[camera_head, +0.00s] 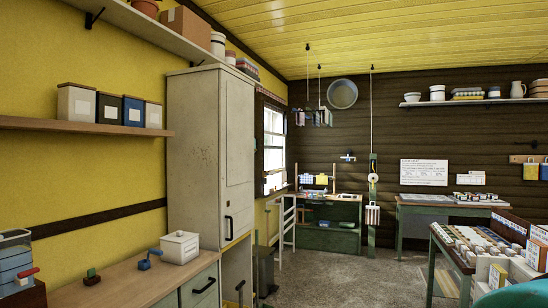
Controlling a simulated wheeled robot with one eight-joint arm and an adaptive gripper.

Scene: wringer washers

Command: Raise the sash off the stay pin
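The stay pin is too small or hidden to make out. I cannot tell whether the sash rests on it. My gripper is not in view.
A tall cream cabinet (207,150) and a wooden counter (130,283) line the left. A green workbench (328,240) stands beyond the window. A loaded table (455,253) is at the right. Grey floor (345,275) between them looks clear.

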